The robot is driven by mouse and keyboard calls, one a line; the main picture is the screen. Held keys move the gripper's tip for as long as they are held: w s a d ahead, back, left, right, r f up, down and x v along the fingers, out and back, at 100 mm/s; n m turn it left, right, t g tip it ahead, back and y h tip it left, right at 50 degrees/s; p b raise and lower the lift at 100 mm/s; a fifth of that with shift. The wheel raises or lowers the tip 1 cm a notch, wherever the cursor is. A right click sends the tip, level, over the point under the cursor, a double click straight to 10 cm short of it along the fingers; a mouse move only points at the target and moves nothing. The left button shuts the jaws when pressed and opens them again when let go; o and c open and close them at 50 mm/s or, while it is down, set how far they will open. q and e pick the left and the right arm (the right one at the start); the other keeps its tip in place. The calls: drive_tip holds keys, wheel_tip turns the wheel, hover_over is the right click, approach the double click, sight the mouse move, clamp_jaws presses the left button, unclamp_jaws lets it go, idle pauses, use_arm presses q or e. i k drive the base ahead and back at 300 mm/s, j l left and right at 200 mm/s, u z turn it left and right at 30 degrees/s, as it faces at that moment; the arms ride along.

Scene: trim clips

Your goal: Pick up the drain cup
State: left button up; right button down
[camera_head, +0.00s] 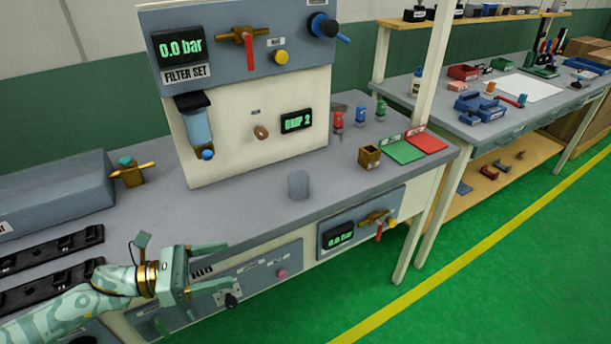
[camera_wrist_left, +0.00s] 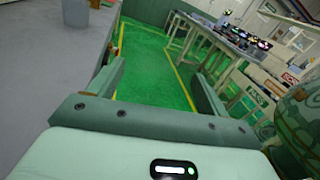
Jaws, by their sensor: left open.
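The drain cup appears to be the small grey, translucent cup (camera_head: 298,185) standing upright on the grey bench top, in front of the filter panel. A grey cup also shows at the top left of the left wrist view (camera_wrist_left: 76,12). My left gripper (camera_head: 226,266) is open and empty at the front edge of the bench, left of the cup and nearer to me, clear of it. In the left wrist view its two fingers (camera_wrist_left: 160,75) stand apart with green floor seen between them. My right gripper is not in view.
The filter panel (camera_head: 250,120) stands behind the cup with a blue filter bowl (camera_head: 198,127). A small brown box (camera_head: 369,157) and green and red trays (camera_head: 404,151) sit to the right. A brass valve (camera_head: 131,172) is at left. Bench top around the cup is clear.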

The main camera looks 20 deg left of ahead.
sight(297, 181)
drive_tip(key=i, duration=0.95)
